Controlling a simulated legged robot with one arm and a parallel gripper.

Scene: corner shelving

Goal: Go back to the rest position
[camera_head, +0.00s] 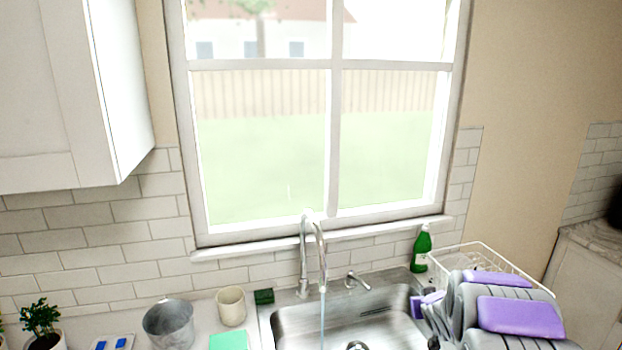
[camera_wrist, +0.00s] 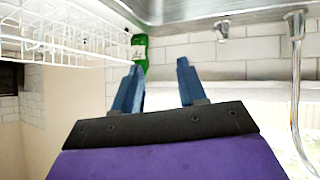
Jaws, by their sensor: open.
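My gripper (camera_wrist: 158,68) shows in the wrist view, with its two blue fingers apart and nothing between them. The wrist view is upside down. My grey and purple arm (camera_head: 520,315) is folded at the lower right of the head view, in front of the sink's right side and the dish rack. The fingers cannot be made out clearly there. A green bottle (camera_head: 421,249) stands behind the sink's right corner; it also shows in the wrist view (camera_wrist: 139,50), partly behind one finger, and I cannot tell the gap.
The steel sink (camera_head: 290,332) has a tall faucet (camera_head: 304,262) with running water. A white wire dish rack (camera_head: 478,246) stands right of it, partly hidden by my arm. A metal pot (camera_head: 168,325), a cream cup (camera_head: 231,306) and a plant (camera_head: 41,318) are at left. A wall cabinet (camera_head: 70,90) hangs upper left.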

